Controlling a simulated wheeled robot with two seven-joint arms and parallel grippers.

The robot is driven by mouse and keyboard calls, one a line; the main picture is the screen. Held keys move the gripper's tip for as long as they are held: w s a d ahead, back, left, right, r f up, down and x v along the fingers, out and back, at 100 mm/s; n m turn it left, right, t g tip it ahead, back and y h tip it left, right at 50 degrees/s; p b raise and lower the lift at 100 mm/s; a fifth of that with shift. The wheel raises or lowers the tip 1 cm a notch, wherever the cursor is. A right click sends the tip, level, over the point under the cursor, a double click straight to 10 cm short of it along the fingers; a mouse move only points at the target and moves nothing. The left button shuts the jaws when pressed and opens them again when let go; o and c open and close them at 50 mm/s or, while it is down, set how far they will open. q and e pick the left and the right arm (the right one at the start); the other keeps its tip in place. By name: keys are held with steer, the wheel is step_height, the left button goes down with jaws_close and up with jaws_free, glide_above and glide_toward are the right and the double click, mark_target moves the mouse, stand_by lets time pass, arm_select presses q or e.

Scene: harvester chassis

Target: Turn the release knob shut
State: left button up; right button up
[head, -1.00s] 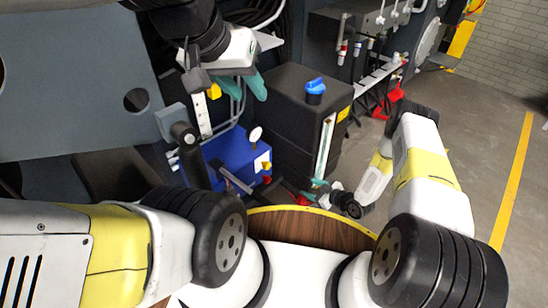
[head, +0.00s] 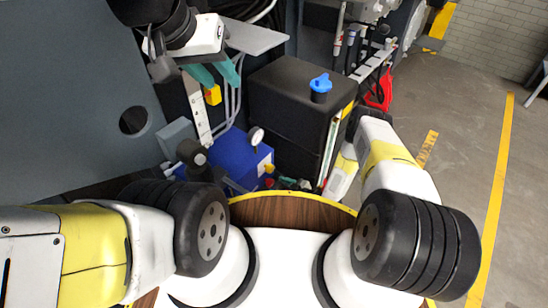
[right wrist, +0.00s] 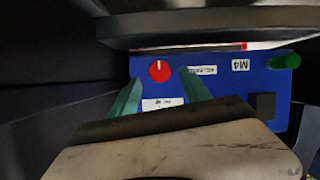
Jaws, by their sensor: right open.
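In the right wrist view a round red knob (right wrist: 159,71) with a pale mark at its top sits on a blue panel (right wrist: 222,85). My right gripper (right wrist: 161,78) is open, its two teal fingers apart. The knob shows between and just beyond the fingertips; I cannot tell whether either touches it. In the head view the right arm reaches down beside the black tank, and its gripper is hidden. My left gripper (head: 220,78) is raised at the upper left of the head view, teal fingers apart, and holds nothing that I can see.
A green knob (right wrist: 286,62) and upside-down labels are on the same panel; a dark ledge (right wrist: 200,30) hangs above it. In the head view a black tank (head: 295,88) with a blue cap (head: 321,84) stands beside a blue unit (head: 238,152) with a gauge. Floor is open at right.

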mark_target(272, 184)
steer(key=shift+x, duration=2.2)
jaws_close()
